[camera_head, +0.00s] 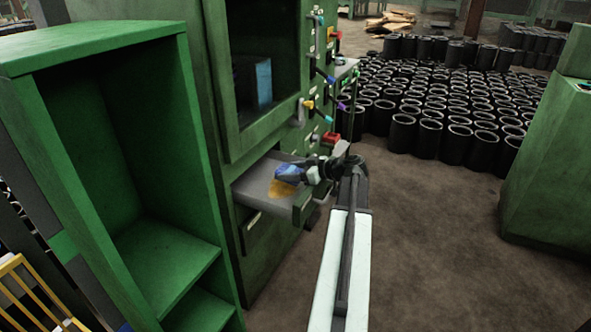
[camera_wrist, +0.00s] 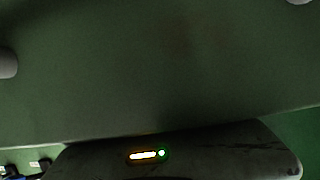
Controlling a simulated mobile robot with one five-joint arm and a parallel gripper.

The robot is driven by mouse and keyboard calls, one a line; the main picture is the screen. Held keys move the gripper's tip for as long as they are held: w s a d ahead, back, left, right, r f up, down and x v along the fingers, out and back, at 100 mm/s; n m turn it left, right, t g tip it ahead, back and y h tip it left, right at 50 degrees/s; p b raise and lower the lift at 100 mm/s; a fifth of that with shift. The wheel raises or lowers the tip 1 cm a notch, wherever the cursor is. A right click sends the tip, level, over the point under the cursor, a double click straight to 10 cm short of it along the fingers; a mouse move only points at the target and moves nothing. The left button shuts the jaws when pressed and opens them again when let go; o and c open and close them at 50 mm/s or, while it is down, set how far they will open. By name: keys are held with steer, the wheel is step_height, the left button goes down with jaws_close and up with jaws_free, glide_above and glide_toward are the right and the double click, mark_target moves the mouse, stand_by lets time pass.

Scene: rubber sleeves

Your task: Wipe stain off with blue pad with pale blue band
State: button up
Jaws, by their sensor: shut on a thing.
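The blue pad (camera_head: 289,174) is in my gripper (camera_head: 302,174), which is shut on it over the pulled-out tray (camera_head: 255,180) of the green machine. The pad's pale blue band is too small to make out clearly. An orange-yellow stain (camera_head: 281,189) shows on the tray's surface just below the pad. I cannot tell whether the pad touches the tray. The wrist view shows a green panel and a dark rounded part with small lights, but neither pad nor stain.
The green machine (camera_head: 222,80) has coloured knobs and a red button box (camera_head: 331,138) above the tray. An open green cabinet (camera_head: 190,255) stands at left. Many black rubber sleeves (camera_head: 440,135) fill the floor behind. Bare floor (camera_head: 440,260) lies at right.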

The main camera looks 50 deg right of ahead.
mark_target(289, 166)
steer(key=shift+y, duration=0.3)
steer(key=a, duration=0.1)
steer(key=a+f, duration=0.1)
steer(key=a, duration=0.1)
steer(key=s+a, duration=0.1)
steer(key=a, duration=0.1)
steer(key=shift+s+a+f, duration=0.1)
steer(key=shift+a+f, duration=0.05)
steer(key=shift+w+a+g, duration=0.2)
steer(key=shift+w+g, duration=0.1)
steer(key=shift+w, duration=0.8)
steer(key=shift+w+d+r+p, duration=0.15)
steer(key=shift+w+d+p, duration=0.15)
steer(key=shift+d, duration=1.05)
steer(key=shift+w+d+r+p, duration=0.15)
steer(key=shift+w+d, duration=0.2)
steer(key=shift+d, duration=1.05)
steer(key=shift+w+d+r+p, duration=0.15)
steer(key=shift+w+d+p, duration=0.15)
steer(key=shift+d, duration=1.05)
steer(key=shift+w, duration=0.1)
